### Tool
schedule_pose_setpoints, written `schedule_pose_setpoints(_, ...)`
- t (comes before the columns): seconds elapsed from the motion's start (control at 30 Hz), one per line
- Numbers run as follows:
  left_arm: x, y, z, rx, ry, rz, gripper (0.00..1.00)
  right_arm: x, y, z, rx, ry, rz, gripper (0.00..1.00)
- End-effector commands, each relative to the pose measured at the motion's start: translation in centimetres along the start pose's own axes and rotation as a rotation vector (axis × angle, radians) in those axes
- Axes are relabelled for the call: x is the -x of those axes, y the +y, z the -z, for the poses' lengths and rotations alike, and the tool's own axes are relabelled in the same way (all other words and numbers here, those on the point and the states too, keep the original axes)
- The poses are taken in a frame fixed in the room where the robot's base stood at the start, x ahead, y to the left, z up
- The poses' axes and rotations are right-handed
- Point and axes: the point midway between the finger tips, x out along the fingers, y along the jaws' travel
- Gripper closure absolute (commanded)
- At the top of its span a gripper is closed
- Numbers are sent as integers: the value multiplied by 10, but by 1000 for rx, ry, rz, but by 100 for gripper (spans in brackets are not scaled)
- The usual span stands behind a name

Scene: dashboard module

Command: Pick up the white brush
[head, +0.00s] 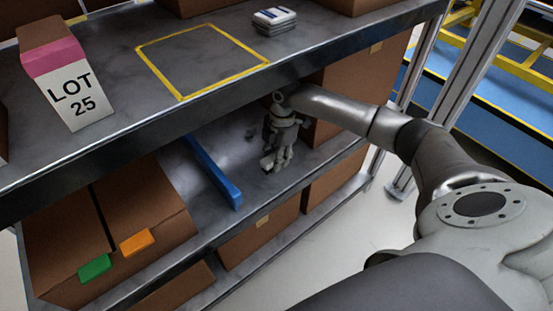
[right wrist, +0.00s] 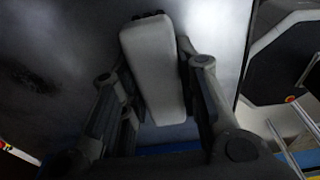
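The white brush (right wrist: 152,60) shows in the right wrist view as a pale, rounded block with a little dark material at its far end. It lies lengthwise between the two fingers of my right gripper (right wrist: 157,85). The right finger is close along its edge, and a dark gap shows on the left side. The fingers look spread around the brush; firm contact is not clear. My left gripper is not in view.
The upper shelf (head: 110,145) overhangs the arm and holds a LOT 25 box (head: 68,75), a yellow outlined square (head: 200,60) and a small white-blue stack (head: 274,20). A blue divider (head: 213,172) stands left of the gripper. A cardboard box (head: 350,85) is close on the right.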

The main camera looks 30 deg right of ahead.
Motion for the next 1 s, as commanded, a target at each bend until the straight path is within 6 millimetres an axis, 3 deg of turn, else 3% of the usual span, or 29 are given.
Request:
schedule_pose_setpoints(0.1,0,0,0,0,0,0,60,0,0,0,0,0,0,95)
schedule_pose_setpoints(0.47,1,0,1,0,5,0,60,5,0,0,0,0,-1,96)
schedule_pose_setpoints(0.8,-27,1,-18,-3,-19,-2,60,41,2,5,-1,0,-3,96)
schedule_pose_setpoints(1.0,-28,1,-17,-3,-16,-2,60,33,42,31,1,5,-1,96)
